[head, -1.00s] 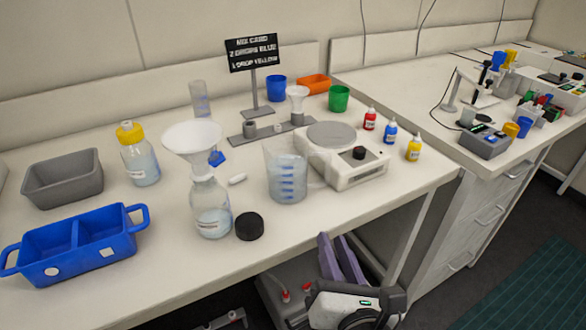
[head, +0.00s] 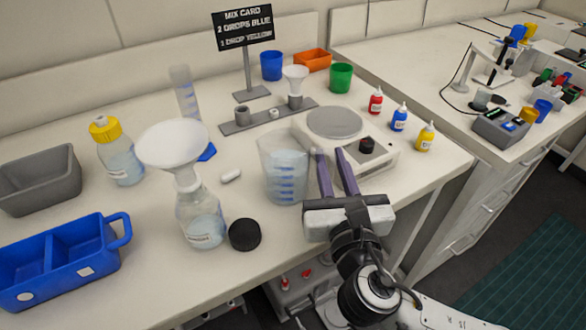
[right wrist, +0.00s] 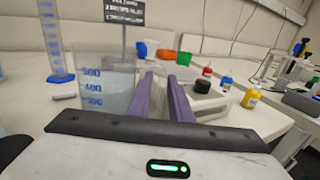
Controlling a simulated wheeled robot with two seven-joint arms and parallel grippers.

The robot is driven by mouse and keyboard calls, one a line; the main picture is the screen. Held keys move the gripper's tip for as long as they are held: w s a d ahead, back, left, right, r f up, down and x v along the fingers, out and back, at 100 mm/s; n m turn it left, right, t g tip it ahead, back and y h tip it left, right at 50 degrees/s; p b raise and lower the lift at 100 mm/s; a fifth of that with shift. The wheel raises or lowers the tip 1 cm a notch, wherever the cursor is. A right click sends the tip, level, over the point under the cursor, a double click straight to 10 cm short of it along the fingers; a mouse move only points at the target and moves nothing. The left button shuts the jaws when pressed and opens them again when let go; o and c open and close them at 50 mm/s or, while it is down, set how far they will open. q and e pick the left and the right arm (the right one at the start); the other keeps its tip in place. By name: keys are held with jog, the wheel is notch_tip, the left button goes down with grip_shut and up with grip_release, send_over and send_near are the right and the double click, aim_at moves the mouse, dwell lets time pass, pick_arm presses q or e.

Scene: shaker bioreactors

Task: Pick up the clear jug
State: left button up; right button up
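The clear jug (head: 284,172) stands upright on the bench, with blue marks on its side and pale liquid inside. It also shows in the right wrist view (right wrist: 104,82), left of my fingers. My right gripper (head: 333,160) is at the bench's front edge, with two purple fingers pointing toward the back. The fingers are apart with nothing seen between them. The left finger is close beside the jug's right side; I cannot tell whether it touches. The jug's handle side is hard to make out against the scale. My left gripper is not in view.
A white scale (head: 388,158) with a black knob is just behind and right of my fingers. A bottle with a white funnel (head: 172,145), a black cap (head: 245,235) and a white stir bar (head: 231,176) are left of the jug. Dropper bottles (head: 398,118) stand at right.

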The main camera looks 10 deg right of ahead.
jog(key=w, duration=0.3)
jog(key=shift+w+d+f, duration=0.15)
jog(key=shift+w+d, duration=0.05)
jog(key=shift+w, duration=0.1)
grip_shut()
dwell(1.2)
